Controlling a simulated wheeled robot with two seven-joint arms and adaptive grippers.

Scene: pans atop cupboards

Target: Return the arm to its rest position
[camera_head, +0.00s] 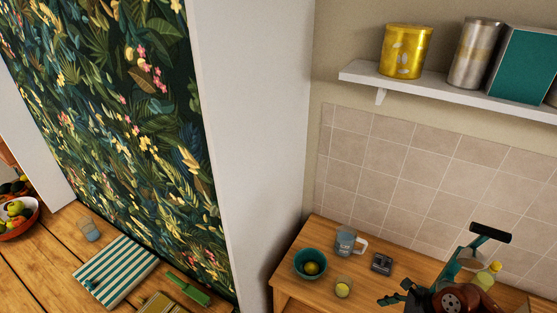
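A dark jointed shape at the bottom right looks like my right gripper (393,294). It shows in front of the wooden counter (290,262), and its fingers are too small and dark to tell whether they are open or shut. Dark reddish-brown rounded parts adjoin it and are cut off by the lower edge. A teal stem with a black bar-shaped end (490,233) rises behind them; I cannot tell whether it is joined to the gripper. My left gripper is not in view.
The counter holds a teal bowl (310,264), a glass mug (347,243), a small yellow-filled glass (343,287), a dark box (381,263) and a yellowish bottle (487,276). A shelf (450,88) with canisters hangs above. A white wall edge (250,120) separates the left table (52,262).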

